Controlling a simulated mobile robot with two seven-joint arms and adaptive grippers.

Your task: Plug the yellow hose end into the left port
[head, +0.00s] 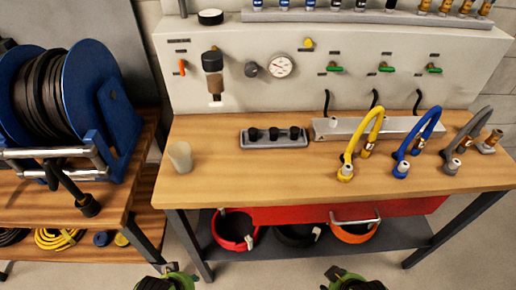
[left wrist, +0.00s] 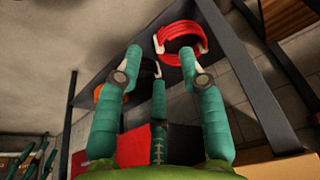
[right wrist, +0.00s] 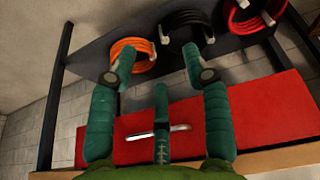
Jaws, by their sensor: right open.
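The yellow hose (head: 376,120) stands in an arch at the right half of the workbench. Its near yellow hose end (head: 345,172) has a pale metal tip and rests at the bench's front; its other end is at a brass fitting behind. A grey block (head: 274,144) with three black ports lies mid-bench, and the left port (head: 253,134) is empty. My left gripper (left wrist: 160,52) and right gripper (right wrist: 160,50) have their fingers spread and empty, facing the shelf below the bench. Both grippers also show partly at the head view's bottom edge, in front of the bench and apart from the hose.
Blue (head: 425,127) and grey (head: 468,130) hoses arch to the right of the yellow one. A beige cup (head: 180,157) stands at the bench's left. A panel (head: 340,85) with gauge and valves rises behind. A blue reel (head: 90,80) stands left. The front middle of the bench is clear.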

